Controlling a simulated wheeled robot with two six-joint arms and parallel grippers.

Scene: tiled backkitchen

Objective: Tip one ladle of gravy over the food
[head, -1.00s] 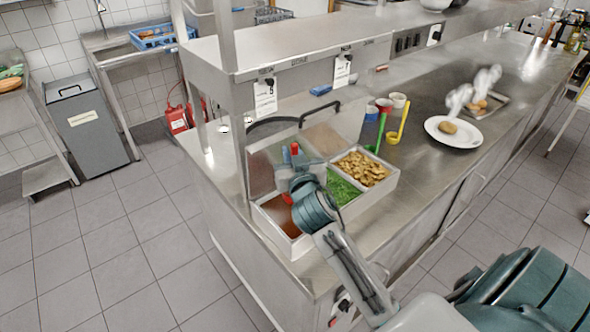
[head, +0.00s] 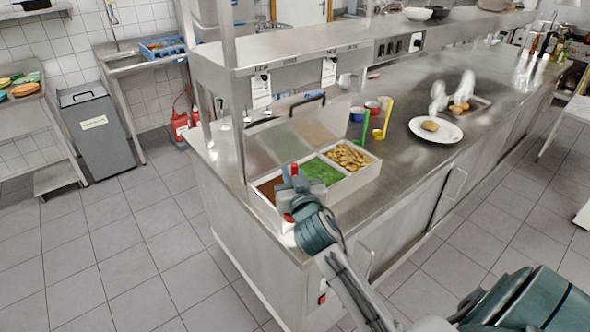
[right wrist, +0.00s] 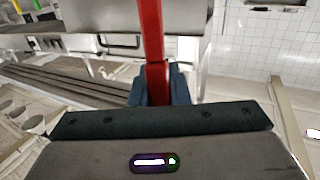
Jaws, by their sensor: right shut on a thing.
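My right gripper (head: 291,188) is shut on a red-handled ladle (head: 293,170), above the near end of the food well. The red handle shows above and below the jaws; in the right wrist view the handle (right wrist: 152,45) rises upright from between the fingers. The ladle's bowl is hidden. Brown gravy (head: 268,187) fills the nearest compartment, partly covered by my gripper. A white plate (head: 451,138) with a round brown piece of food (head: 430,126) stands farther right on the counter. My left gripper is not in view.
Green food (head: 322,171) and brown chunks (head: 346,156) fill the other compartments. A raised lid (head: 290,138) stands behind. Green (head: 365,125) and yellow (head: 388,118) handles stand near small cups. A shelf (head: 350,50) overhangs the counter.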

